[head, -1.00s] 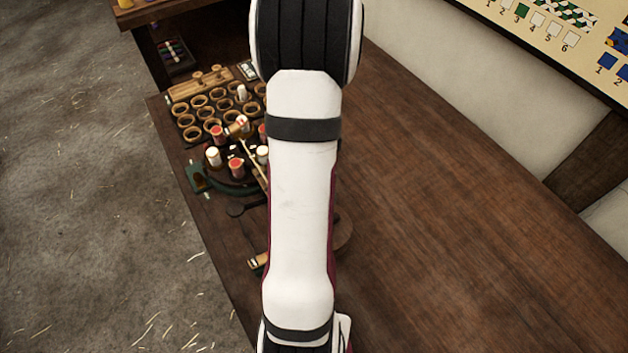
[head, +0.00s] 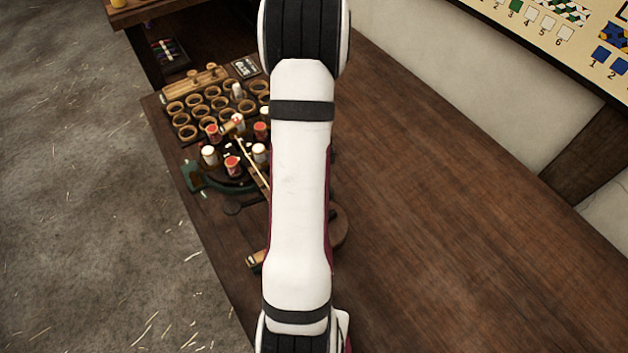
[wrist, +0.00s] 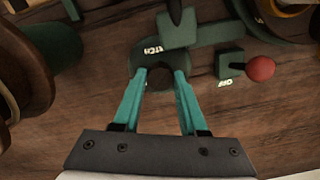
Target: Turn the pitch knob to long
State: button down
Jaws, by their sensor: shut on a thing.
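In the wrist view, the pitch knob (wrist: 161,84) is a dark piece between the fingertips, on a dark green round plate with white lettering of which "ITCH" can be read. My gripper (wrist: 160,75) has its two teal fingers closed on the knob's sides. The knob's pointer and any "long" mark cannot be made out. In the head view my own white arm hides the gripper and the knob.
A lever with a red ball (wrist: 261,68) stands close right of the knob, beside an "OFF" label. Brown wooden spools (wrist: 22,60) are at the left. In the head view, bobbins (head: 232,166) and a rack of rings (head: 205,105) stand left of my arm; the bench right is clear.

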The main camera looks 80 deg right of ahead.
jog(key=shift+n, duration=0.4)
jog(key=n, duration=0.3)
jog(key=shift+n, duration=2.6)
jog(key=shift+c, duration=2.2)
grip_release()
notch_tip(320, 180, up, 16)
jog(key=shift+s, duration=0.15)
